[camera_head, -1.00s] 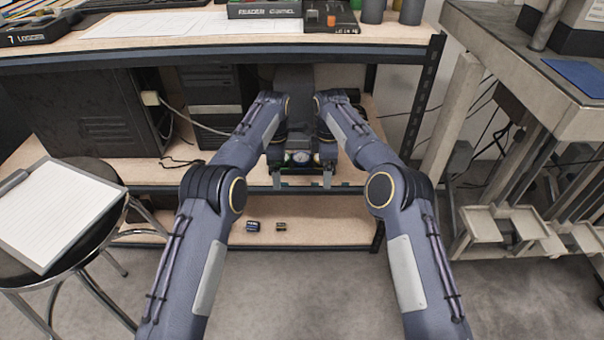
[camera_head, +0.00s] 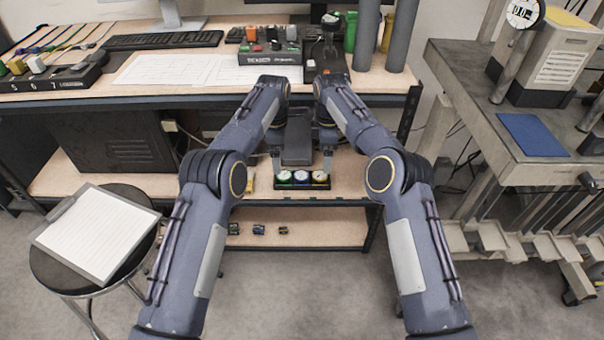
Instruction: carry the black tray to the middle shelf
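The black tray (camera_head: 302,187) holds three round gauges in green, yellow and blue housings. It is level at the front edge of the middle shelf (camera_head: 350,181); I cannot tell whether it rests on the board or hangs just above it. My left gripper (camera_head: 278,170) points down at the tray's left end, and my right gripper (camera_head: 327,163) points down at its right end. The fingertips are small and partly hidden, so their grip on the tray is unclear. My wrists hide the space behind the tray.
Small blocks (camera_head: 259,229) lie on the bottom shelf. The worktop (camera_head: 180,70) above my forearms bears a keyboard and a labelled box (camera_head: 270,58). A stool with a clipboard (camera_head: 95,232) stands left, and a grey metal bench (camera_head: 470,95) stands right.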

